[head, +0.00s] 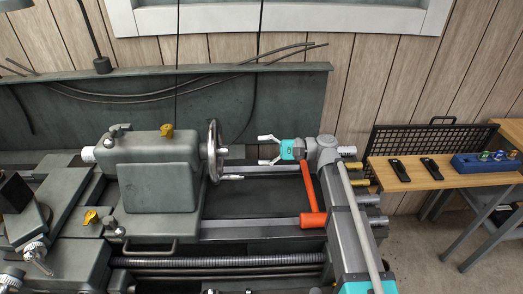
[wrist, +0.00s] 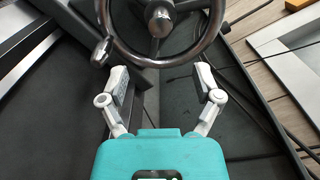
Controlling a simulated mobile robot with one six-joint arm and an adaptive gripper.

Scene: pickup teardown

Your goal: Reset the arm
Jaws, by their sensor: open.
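My gripper (head: 268,150) is in the middle of the head view, with white fingers and a teal body. Its fingers are spread apart with nothing between them. It points left toward the handwheel (head: 213,151) of a grey-green lathe (head: 158,187). In the wrist view the gripper (wrist: 163,90) is also open, and the dark handwheel (wrist: 205,38) with its metal hub lies ahead of the fingertips. I cannot tell the exact gap between fingertips and wheel, but they look apart in the head view.
A wooden table (head: 440,178) at right carries two black tools (head: 411,169) and a blue holder (head: 487,162) with several round items. A black mesh panel (head: 420,139) stands behind it. Cables (head: 150,98) run along the lathe's back panel. Floor shows at lower right.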

